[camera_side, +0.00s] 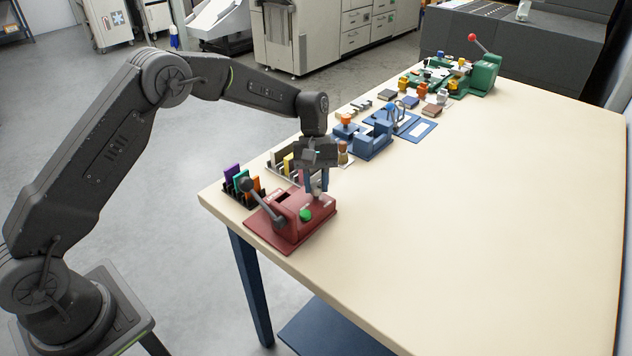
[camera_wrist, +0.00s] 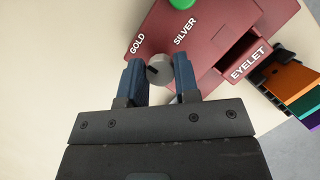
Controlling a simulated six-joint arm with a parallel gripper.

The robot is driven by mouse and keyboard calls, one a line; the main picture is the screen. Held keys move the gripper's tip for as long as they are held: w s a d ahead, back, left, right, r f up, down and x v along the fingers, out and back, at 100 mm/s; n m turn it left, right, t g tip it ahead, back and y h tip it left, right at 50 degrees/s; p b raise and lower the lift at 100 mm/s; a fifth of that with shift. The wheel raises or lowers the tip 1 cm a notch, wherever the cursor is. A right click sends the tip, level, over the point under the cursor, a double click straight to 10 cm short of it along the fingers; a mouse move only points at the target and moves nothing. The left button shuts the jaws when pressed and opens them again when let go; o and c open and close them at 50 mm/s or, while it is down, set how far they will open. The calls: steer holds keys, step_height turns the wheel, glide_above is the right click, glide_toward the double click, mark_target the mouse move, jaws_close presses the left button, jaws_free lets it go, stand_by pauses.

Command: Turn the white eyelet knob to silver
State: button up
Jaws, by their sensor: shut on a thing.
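The red eyelet machine (camera_side: 277,235) stands at the near left corner of the table. In the wrist view the machine (camera_wrist: 215,50) bears the words GOLD, SILVER and EYELET. The whitish round knob (camera_wrist: 158,65) sits beside the GOLD and SILVER labels. A dark mark on it lies on its left part, on the GOLD side. My gripper (camera_wrist: 160,76) is shut on the knob, one blue finger on each side. In the side view my gripper (camera_side: 317,188) points down at the machine's far right side, and the knob is hidden there.
The machine has a green button (camera_side: 305,215) and a lever with a dark ball (camera_side: 246,184). A rack of coloured strips (camera_side: 240,184) stands close behind left. A blue machine (camera_side: 367,142) and a green machine (camera_side: 478,78) stand farther back. The table's right side is clear.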

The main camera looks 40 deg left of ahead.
steer(key=shift+m, duration=0.3)
steer(key=m, duration=0.2)
steer(key=m+g+y, duration=0.1)
steer(key=m, duration=0.1)
steer(key=shift+w+y, duration=0.1)
steer(key=shift+y, duration=0.2)
steer(key=m+y, duration=0.1)
steer(key=m, duration=0.3)
steer(key=shift+d+m+y, duration=0.15)
steer(key=shift+m+y, duration=0.25)
steer(key=m, duration=0.2)
steer(key=m+y, duration=0.1)
steer(key=m, duration=0.1)
steer(key=shift+m+y, duration=0.3)
steer(key=shift+d+m+t+y, duration=0.1)
steer(key=shift+m+t+y, duration=0.45)
steer(key=shift+m, duration=1.35)
steer(key=o, duration=0.9)
